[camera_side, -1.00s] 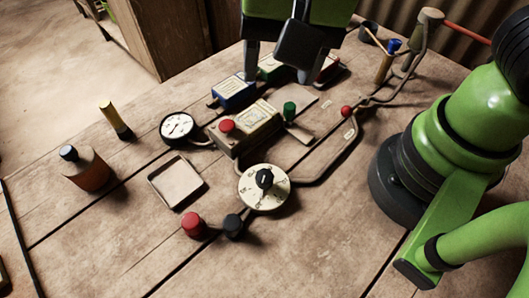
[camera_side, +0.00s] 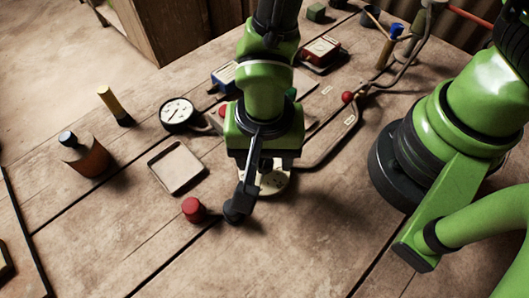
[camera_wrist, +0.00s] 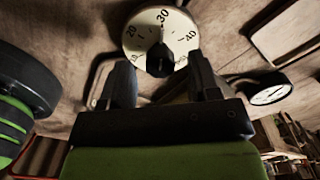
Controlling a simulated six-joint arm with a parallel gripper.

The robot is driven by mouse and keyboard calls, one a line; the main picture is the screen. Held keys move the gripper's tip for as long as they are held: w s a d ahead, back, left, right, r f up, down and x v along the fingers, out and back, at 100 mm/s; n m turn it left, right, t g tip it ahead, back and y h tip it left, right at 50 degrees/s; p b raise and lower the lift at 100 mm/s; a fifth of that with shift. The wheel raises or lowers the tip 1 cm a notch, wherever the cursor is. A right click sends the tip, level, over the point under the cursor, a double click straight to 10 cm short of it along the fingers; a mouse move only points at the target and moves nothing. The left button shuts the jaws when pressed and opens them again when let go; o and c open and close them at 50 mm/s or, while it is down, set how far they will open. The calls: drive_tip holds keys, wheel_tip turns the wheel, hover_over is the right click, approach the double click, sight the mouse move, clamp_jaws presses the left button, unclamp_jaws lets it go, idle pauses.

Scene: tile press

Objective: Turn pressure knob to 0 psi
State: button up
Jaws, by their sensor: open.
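The pressure knob is a round cream dial with a black grip at its centre. In the side view the dial (camera_side: 276,183) is mostly hidden under my gripper (camera_side: 256,188). In the wrist view the dial (camera_wrist: 147,22) shows the numbers 20, 30 and 40, and the black grip (camera_wrist: 160,61) has its pale mark toward 30. My gripper (camera_wrist: 162,74) is open, with its fingers on either side of the black grip in that view. I cannot tell whether they touch it. The pressure gauge (camera_side: 177,113) lies left of the dial; its reading is too small to tell.
The front table is clear.

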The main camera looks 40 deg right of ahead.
drive_tip(key=shift+f, duration=0.4)
drive_tip(key=shift+c, duration=0.4)
drive_tip(key=c, duration=0.8)
drive_tip(key=shift+c, duration=0.2)
